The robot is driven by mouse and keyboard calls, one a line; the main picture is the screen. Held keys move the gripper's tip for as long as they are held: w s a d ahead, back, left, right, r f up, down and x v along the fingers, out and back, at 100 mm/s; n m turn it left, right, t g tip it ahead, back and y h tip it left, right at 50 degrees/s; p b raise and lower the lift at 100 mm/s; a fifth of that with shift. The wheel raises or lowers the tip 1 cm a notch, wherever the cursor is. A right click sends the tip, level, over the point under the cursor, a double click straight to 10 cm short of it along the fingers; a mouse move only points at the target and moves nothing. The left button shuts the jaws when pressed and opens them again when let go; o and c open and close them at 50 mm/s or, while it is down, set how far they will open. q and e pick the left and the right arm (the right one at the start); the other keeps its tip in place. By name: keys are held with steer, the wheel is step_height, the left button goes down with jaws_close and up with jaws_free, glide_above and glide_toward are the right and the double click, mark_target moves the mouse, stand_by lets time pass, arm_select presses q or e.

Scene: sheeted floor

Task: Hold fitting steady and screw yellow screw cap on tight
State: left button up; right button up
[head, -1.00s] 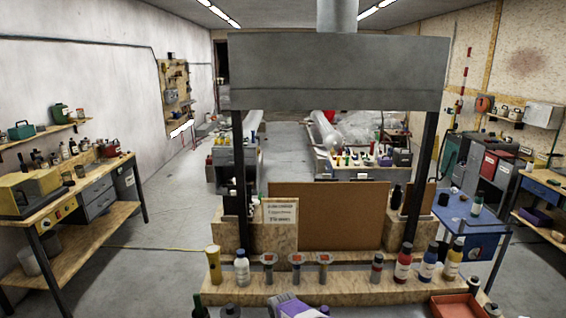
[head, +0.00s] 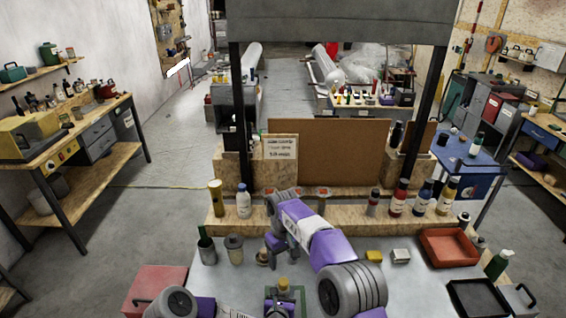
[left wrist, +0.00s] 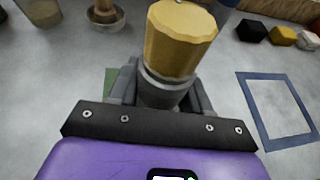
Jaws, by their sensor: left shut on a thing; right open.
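The yellow screw cap (head: 283,284) sits on top of the grey fitting, low in the middle of the head view. The left wrist view shows the cap (left wrist: 180,38) close up, upright over the grey fitting (left wrist: 162,92). My left gripper (left wrist: 160,95) is shut around the fitting below the cap. Whether the cap's thread is engaged cannot be told. My right gripper (head: 270,255) is open and points down over the worktop, behind and slightly left of the cap, apart from it.
A small round dish (left wrist: 104,18) with a peg stands close to my right gripper. A yellow block (head: 374,256) and a pale block (head: 400,256) lie to the right. A red tray (head: 448,248) lies farther right. Bottles line the wooden shelf (head: 335,222) behind.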

steer(key=shift+r, duration=0.5)
arm_select(q)
steer(key=o, duration=1.3)
steer(key=shift+r, duration=0.1)
steer(key=shift+s, duration=0.1)
